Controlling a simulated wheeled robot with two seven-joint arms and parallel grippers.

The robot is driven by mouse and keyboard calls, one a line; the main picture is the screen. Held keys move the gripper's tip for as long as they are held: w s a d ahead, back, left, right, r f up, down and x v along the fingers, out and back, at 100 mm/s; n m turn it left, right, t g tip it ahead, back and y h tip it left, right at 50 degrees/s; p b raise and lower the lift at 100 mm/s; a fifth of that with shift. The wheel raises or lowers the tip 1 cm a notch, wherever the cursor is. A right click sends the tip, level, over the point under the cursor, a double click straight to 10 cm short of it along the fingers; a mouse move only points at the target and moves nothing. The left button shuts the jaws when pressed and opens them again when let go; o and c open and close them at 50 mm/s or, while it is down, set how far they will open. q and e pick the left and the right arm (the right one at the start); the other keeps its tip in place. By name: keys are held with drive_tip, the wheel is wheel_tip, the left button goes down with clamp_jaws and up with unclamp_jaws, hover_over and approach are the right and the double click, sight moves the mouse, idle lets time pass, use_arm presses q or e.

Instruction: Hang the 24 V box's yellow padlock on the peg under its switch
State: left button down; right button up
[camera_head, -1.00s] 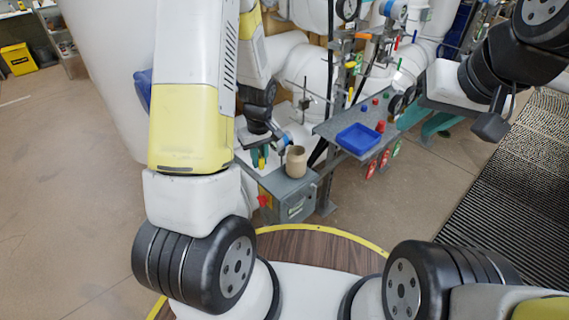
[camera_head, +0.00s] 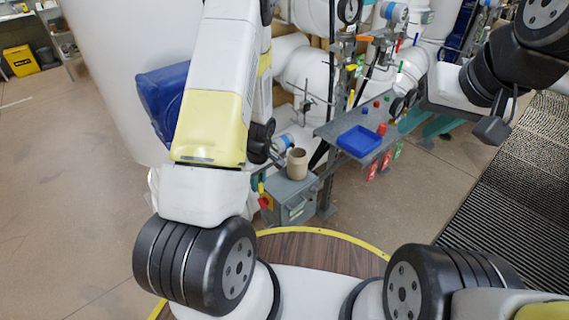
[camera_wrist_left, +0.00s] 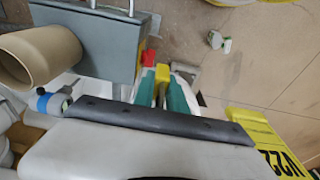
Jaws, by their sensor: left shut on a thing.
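My left gripper (camera_wrist_left: 161,90), with teal fingers, is shut on the yellow padlock (camera_wrist_left: 162,73) in the left wrist view. It is beside the red switch (camera_wrist_left: 149,57) on the side of the grey box (camera_wrist_left: 90,38). In the head view my left arm hides most of this gripper; a bit of yellow shows just above the red switch (camera_head: 264,202) of the box (camera_head: 295,205). The peg cannot be made out, and I cannot tell whether the padlock touches it. My right gripper (camera_head: 425,121) is open and empty beside the shelf.
A beige cup (camera_head: 297,162) stands on the grey box. A blue tray (camera_head: 359,140) sits on the grey shelf to the right, with red and green tags hanging below. White pipes stand behind. A yellow V22 label (camera_wrist_left: 268,140) shows in the left wrist view.

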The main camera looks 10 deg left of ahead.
sight(276, 189)
use_arm(q)
wheel_tip(276, 189, down, 4)
drive_tip(key=shift+f, duration=0.2)
drive_tip(key=w+d, duration=0.1)
drive_tip(key=w, duration=0.1)
drive_tip(key=w+d, duration=0.3)
drive_tip(key=w, duration=0.1)
drive_tip(key=shift+d+f, duration=0.25)
drive_tip(key=shift+w+d+f, duration=0.2)
drive_tip(key=shift+f, duration=0.1)
drive_tip(key=shift+f, duration=0.2)
drive_tip(key=c, duration=1.3)
unclamp_jaws()
drive_tip(key=shift+c, duration=0.2)
